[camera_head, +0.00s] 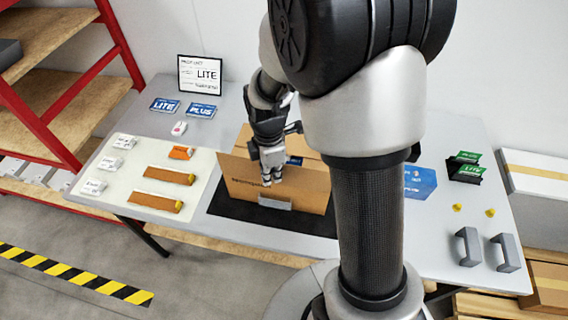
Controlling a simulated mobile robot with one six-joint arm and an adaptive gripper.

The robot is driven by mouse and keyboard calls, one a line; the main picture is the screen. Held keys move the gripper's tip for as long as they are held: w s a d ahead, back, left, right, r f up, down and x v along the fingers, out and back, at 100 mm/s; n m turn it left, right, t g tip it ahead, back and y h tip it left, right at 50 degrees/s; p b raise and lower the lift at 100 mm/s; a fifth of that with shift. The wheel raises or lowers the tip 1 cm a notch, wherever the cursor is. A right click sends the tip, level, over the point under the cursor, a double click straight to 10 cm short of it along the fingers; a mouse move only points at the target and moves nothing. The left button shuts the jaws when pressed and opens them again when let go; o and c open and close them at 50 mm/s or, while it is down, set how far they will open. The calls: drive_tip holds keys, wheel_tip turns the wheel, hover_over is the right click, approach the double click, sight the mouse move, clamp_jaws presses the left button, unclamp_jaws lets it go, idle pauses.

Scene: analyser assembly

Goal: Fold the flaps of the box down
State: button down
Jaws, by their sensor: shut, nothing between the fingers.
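The brown cardboard box (308,187) stands on a black mat (228,207) in the middle of the table. Brown panels rise at its left and back, and a blue item (294,160) shows at its opening. My gripper (267,180) is shut and empty, pointing down at the box's near side, and it covers part of the box. I cannot tell whether it touches the cardboard. My arm hides the box's right side, so the state of the flaps there cannot be seen.
A pale mat (124,176) at left holds orange-brown parts and several white items. Right of my arm are a blue box (420,182), green-black items (464,167), yellow pieces and grey handles (468,246). Red shelving borders the left.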

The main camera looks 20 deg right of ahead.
drive_tip(key=shift+w+d+r+p, duration=0.1)
drive_tip(key=shift+w+d+p, duration=0.1)
drive_tip(key=shift+w+d, duration=0.4)
drive_tip(key=shift+w+d+r+p, duration=0.15)
drive_tip(key=shift+w+d, duration=0.25)
drive_tip(key=shift+w, duration=0.35)
drive_tip(key=w+d+f+b, duration=0.2)
drive_tip(key=w+d+f, duration=0.2)
drive_tip(key=w+f, duration=0.1)
drive_tip(key=shift+w, duration=0.15)
drive_tip(key=shift+a+r, duration=0.1)
drive_tip(key=shift+f, duration=0.3)
drive_tip(key=shift+r, duration=0.1)
idle(0.5)
wheel_tip(320, 180, up, 7)
drive_tip(key=p, duration=0.5)
drive_tip(key=shift+r, duration=0.2)
